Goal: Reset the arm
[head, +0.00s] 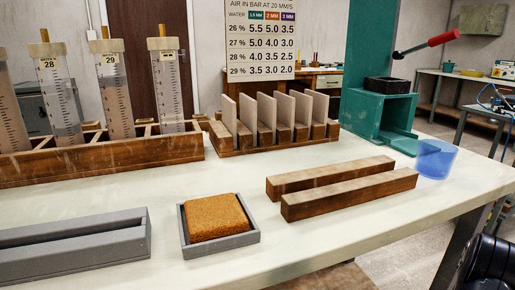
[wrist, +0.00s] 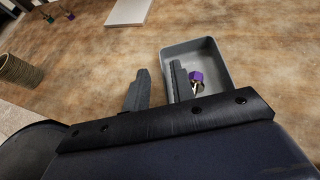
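My gripper (wrist: 160,68) shows in the wrist view, with its two dark fingers apart and nothing between them. It is above a worn wooden surface (wrist: 90,75). The right finger overlaps the left side of a small grey tray (wrist: 221,62) in the picture. In the tray lies a small purple piece (wrist: 195,76) with a lighter metallic part, partly hidden by the finger. I cannot tell how high the fingers are above the surface. The gripper does not show in the head view.
The head view shows a pale bench (head: 330,235) with a sponge (head: 214,216) in a grey tray, two wooden bars (head: 345,190), a blue cup (head: 436,159), a slotted rack (head: 270,135), measuring cylinders (head: 115,90) and a green press (head: 370,60). The wrist view shows a ribbed cylinder (wrist: 18,72) and white sheet (wrist: 128,12).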

